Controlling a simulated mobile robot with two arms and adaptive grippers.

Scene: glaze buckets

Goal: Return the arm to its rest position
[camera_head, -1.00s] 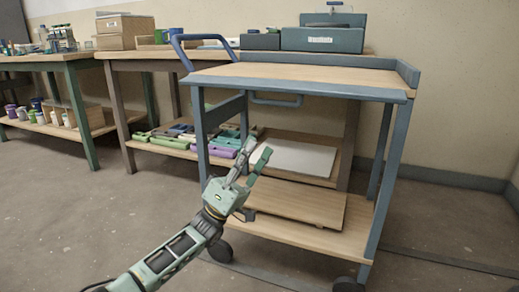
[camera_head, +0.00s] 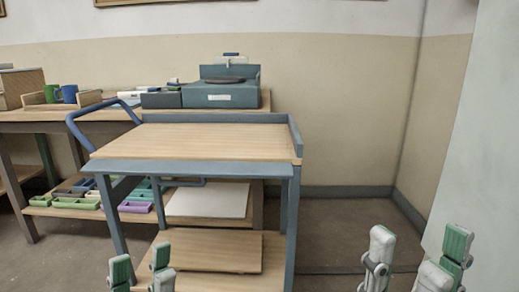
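My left gripper (camera_head: 141,270) shows at the bottom edge, left of centre, in front of the cart's lower shelf in the picture. Its green-tipped fingers point up and stand apart with nothing between them. My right gripper (camera_head: 416,260) is at the bottom right, with its pale and green fingers spread wide and empty. The rest of both arms is below the frame.
A blue-framed cart (camera_head: 200,140) with a bare wooden top stands ahead. Behind it a workbench (camera_head: 60,115) carries green and blue mugs, boxes and a grey-blue case (camera_head: 222,96). Coloured trays lie on a lower shelf. A pale panel (camera_head: 485,150) rises at the right.

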